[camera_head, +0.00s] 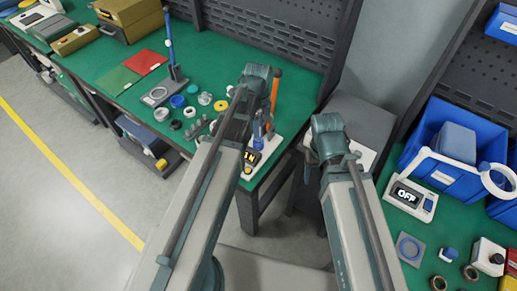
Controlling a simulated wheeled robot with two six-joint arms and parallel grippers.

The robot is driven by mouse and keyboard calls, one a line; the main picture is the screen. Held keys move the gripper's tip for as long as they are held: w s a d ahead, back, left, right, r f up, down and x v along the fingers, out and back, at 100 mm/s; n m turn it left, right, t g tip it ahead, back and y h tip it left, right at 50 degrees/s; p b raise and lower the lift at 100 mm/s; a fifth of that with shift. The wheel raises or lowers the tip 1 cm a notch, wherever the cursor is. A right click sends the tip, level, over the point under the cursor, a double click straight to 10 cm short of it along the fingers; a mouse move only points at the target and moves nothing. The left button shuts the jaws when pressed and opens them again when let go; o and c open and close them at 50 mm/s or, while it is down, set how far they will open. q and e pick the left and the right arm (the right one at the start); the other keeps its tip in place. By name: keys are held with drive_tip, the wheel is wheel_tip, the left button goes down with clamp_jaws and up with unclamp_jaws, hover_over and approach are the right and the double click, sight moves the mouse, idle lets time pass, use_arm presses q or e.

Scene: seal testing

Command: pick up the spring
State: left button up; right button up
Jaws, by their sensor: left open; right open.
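I cannot make out the spring for certain. Several small grey metal parts (194,128) lie on the green bench top left of my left arm, and they are too small to tell apart. My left gripper (257,78) is at the end of the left arm, above the bench's right part, to the right of these parts.
Rings and caps (190,101), a blue-posted stand (173,68), red mat (145,62) and green mat (117,80) occupy the left bench. The right bench holds blue bins (440,178) and a display marked OFF (411,197).

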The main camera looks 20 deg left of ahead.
sight(258, 141)
use_arm(q)
drive_tip(key=shift+f+b, duration=1.4)
drive_tip(key=shift+f, duration=0.55)
wheel_tip(258, 141, down, 5)
drive_tip(key=b, duration=0.5)
drive_tip(key=shift+w+f, duration=0.1)
drive_tip(key=shift+f, duration=0.05)
clamp_jaws()
